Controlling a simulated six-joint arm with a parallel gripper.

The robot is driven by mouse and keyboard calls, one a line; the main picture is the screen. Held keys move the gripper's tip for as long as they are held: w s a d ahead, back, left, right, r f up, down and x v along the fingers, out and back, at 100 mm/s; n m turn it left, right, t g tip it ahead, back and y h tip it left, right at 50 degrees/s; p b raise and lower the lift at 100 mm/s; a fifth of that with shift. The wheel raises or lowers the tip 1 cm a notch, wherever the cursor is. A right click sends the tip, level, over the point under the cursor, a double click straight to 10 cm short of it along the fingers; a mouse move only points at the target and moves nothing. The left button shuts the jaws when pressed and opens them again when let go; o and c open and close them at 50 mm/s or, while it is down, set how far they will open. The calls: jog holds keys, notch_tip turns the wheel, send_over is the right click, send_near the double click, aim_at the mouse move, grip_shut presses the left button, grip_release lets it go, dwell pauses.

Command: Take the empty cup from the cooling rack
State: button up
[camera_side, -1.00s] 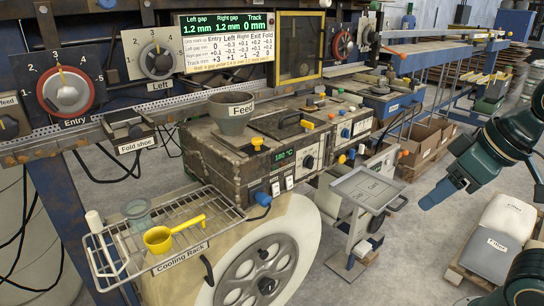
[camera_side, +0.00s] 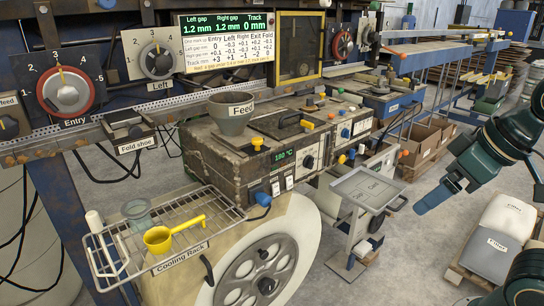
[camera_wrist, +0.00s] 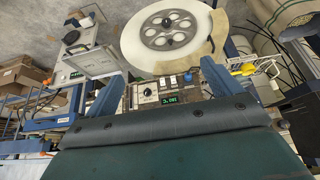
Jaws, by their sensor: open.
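The cooling rack (camera_side: 206,248) is a wire shelf at the lower left of the side view, with a label on its front edge. A yellow cup with a long handle (camera_side: 157,241) sits on it. A pale, see-through greenish cup (camera_side: 136,211) stands behind it; its contents are not clear. My gripper (camera_side: 423,207) is at the right of the side view, far from the rack, open and empty. In the wrist view my gripper (camera_wrist: 155,82) has its two blue fingers spread apart. The yellow cup (camera_wrist: 243,71) shows small at the right there.
A machine with a grey Feed pot (camera_side: 231,116) stands between rack and arm. A grey Cart tray on a stand (camera_side: 368,188) is nearer my gripper. White sacks on a pallet (camera_side: 500,238) lie below the arm. Open floor lies between cart and sacks.

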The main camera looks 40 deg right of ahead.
jog(key=w+a+r+n+y, duration=0.1)
jog(key=w+a+r, duration=0.25)
jog(key=w, duration=0.45)
jog(key=w+a+r+n, duration=0.15)
jog(key=w+a, duration=0.25)
jog(key=w, duration=0.4)
jog(key=w+a+r+n+y, duration=0.1)
jog(key=w+a+r, duration=0.2)
jog(key=w, duration=0.5)
jog(key=w+a+f+n, duration=0.1)
jog(key=w+a+f, duration=0.4)
jog(key=w+a, duration=0.4)
jog(key=w+a+f+n+y, duration=0.1)
jog(key=w+a+f+n, duration=0.1)
jog(key=w+a+f, duration=0.3)
jog(key=w+a, duration=0.4)
jog(key=a, duration=0.2)
jog(key=shift+a+f+y, duration=0.2)
jog(key=shift+a+y, duration=0.1)
jog(key=shift+a, duration=0.1)
send_near(138, 202)
jog(key=shift+s+a+f, duration=0.25)
jog(key=shift+a+f, duration=0.15)
jog(key=shift+f, duration=0.1)
jog(key=shift+s+a+f, duration=0.3)
jog(key=shift+a+f, duration=0.15)
jog(key=shift+f, duration=0.1)
jog(key=shift+f, duration=0.1)
jog(key=shift+x, duration=2.5)
